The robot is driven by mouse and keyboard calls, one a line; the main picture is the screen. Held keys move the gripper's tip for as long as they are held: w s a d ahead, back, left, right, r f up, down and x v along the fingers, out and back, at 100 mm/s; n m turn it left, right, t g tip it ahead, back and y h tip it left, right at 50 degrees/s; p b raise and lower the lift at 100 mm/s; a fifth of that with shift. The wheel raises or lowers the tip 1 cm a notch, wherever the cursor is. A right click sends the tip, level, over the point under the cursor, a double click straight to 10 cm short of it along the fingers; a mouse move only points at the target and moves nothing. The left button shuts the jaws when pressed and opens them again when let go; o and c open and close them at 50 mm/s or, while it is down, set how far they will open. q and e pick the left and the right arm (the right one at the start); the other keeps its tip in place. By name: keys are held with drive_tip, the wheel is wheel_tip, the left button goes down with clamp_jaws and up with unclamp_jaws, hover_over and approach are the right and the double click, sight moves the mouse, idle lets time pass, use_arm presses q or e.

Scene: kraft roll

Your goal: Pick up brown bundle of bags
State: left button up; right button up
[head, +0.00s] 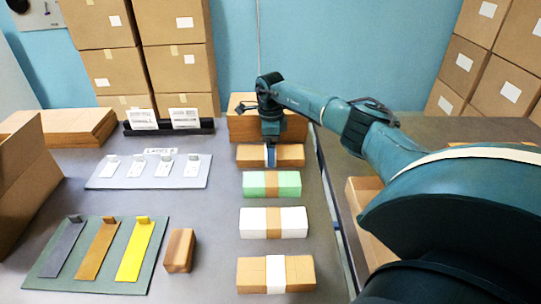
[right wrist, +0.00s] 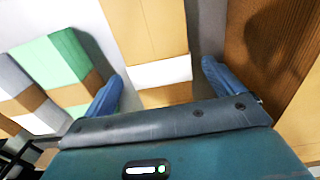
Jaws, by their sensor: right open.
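A brown bundle of bags (head: 291,155) lies at the far end of a row of bundles. My right gripper (head: 270,157) is over its middle and hides part of it. In the right wrist view the brown bundle (right wrist: 145,28) with a white band runs between the spread blue fingers of my right gripper (right wrist: 160,86). The gripper is open, with a finger to each side; I cannot tell whether they touch it. Another brown bundle (head: 250,275) with a white band lies at the near end of the row. My left gripper is not in view.
A green bundle (head: 255,184) and a white bundle (head: 254,222) lie between the brown ones. A brown stack (head: 240,126) stands just behind the far bundle. A wooden block (head: 180,250) and a mat with coloured strips (head: 60,285) lie left. The table's right edge is close.

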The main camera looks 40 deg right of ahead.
drive_tip(key=shift+f, duration=0.95)
drive_tip(key=c, duration=1.2)
drive_tip(key=shift+r, duration=0.1)
